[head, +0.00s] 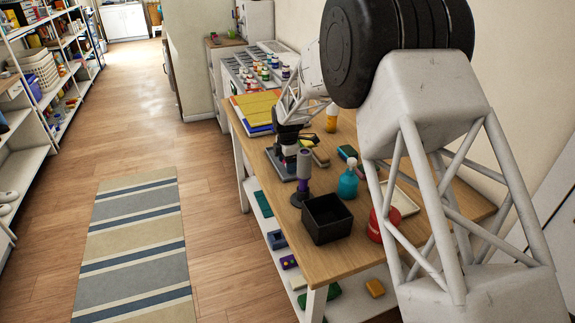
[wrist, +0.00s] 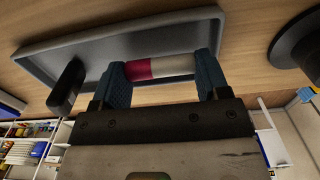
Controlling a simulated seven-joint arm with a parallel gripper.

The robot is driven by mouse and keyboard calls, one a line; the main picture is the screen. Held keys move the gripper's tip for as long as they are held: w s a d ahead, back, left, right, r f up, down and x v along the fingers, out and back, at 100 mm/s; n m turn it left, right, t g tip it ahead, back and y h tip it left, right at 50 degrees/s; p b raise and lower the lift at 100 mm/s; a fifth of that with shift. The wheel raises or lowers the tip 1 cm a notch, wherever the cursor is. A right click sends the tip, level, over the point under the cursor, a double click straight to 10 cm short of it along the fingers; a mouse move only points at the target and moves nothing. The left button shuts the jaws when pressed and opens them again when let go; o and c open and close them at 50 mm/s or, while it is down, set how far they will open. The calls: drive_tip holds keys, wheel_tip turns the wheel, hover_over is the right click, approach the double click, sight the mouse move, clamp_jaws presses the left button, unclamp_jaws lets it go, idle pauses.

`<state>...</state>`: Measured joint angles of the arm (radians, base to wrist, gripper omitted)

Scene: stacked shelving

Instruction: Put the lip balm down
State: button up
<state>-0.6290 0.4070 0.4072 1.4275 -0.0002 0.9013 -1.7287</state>
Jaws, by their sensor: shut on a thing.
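The lip balm (wrist: 160,67), a small cylinder, pink at one end and white at the other, is held crosswise between the two blue fingers of my gripper (wrist: 162,76) in the wrist view. My gripper is shut on it. A shallow grey tray (wrist: 45,56) lies on the wooden tabletop right by the fingers. I cannot tell whether the lip balm touches the tray. In the head view, my gripper (head: 287,150) is low over the table at the small grey tray (head: 283,167); the lip balm is not clearly visible there.
A purple-grey stand (head: 303,170) with a dark round base is just right of the tray. A black bin (head: 327,219), a teal bottle (head: 348,182) and a red object (head: 378,226) stand nearer. Folders (head: 256,108) and a rack of small bottles (head: 262,68) lie behind.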

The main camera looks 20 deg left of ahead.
drive_tip(key=shift+f, duration=0.45)
drive_tip(key=shift+f, duration=0.15)
drive_tip(key=o, duration=0.6)
wheel_tip(320, 180, up, 12)
idle(0.6)
idle(0.6)
